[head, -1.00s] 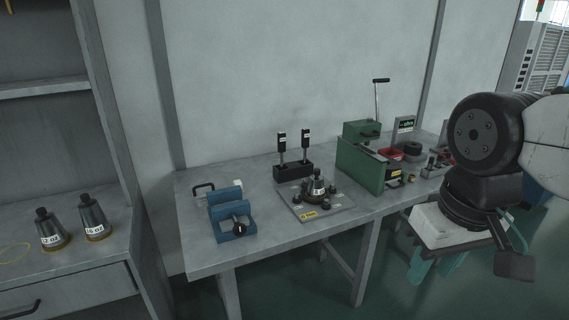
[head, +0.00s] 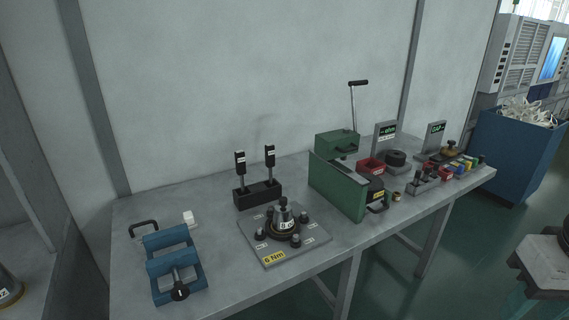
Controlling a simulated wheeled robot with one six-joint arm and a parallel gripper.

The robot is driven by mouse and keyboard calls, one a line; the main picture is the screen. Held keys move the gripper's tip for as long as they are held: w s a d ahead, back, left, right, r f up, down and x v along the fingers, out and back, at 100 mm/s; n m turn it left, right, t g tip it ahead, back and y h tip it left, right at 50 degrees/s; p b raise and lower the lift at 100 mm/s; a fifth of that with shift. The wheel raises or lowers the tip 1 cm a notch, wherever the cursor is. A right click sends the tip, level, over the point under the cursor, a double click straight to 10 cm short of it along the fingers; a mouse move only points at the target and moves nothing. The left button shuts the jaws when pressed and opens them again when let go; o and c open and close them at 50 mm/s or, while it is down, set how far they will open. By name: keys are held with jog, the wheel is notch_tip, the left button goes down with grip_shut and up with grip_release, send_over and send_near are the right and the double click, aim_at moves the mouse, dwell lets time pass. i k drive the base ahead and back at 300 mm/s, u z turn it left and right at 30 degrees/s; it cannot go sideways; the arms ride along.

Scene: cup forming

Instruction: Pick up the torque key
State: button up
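Two upright tools with black, white-labelled tops, the left one (head: 240,163) and the right one (head: 270,158), stand in a black block (head: 257,193) at the back of the table. They look like torque keys; their labels are too small to read, so I cannot tell them apart. In front is a grey plate (head: 307,249) with a yellow "6 Nm" label, bearing a dark metal cup-shaped die (head: 283,220) and several knobs.
A blue clamp-like fixture (head: 172,262) lies left of the plate. A green press (head: 337,187) with a tall lever stands to the right, with a red bin (head: 371,167) and small parts beyond. A blue scrap bin (head: 515,145) stands past the table (head: 215,281).

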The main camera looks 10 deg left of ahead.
aim_at(240, 161)
jog(key=z, duration=0.15)
jog(key=i, duration=0.7)
jog(key=u, duration=0.8)
jog(key=i, duration=0.5)
jog(key=u, duration=0.6)
